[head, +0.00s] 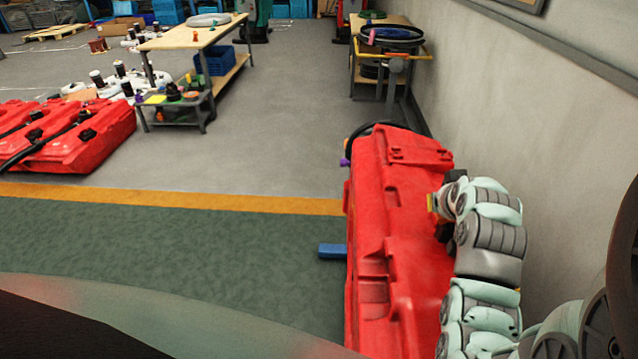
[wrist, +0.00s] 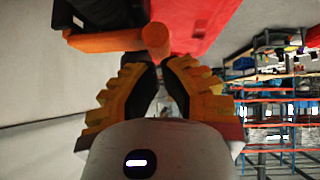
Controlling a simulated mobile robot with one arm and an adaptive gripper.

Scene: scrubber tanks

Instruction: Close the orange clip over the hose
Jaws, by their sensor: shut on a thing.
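The orange clip (wrist: 108,41) shows in the wrist view as a bar with a rounded end, beside the red tank (wrist: 193,22). A black piece (wrist: 92,10), apparently the hose, lies just behind the bar's left part. My gripper (wrist: 158,66) has yellow-orange fingers with dark inner pads, drawn together at the clip's rounded end. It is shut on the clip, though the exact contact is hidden. In the head view the red tank (head: 388,220) stands upright, with my arm at its right side. The clip is mostly hidden there, and I cannot tell whether it lies over the hose.
A wall (head: 530,120) runs close along the right of my arm. A blue block (head: 332,251) sticks out left of the tank. A workbench (head: 195,35) and red tanks (head: 85,140) stand at the left. The floor between is clear.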

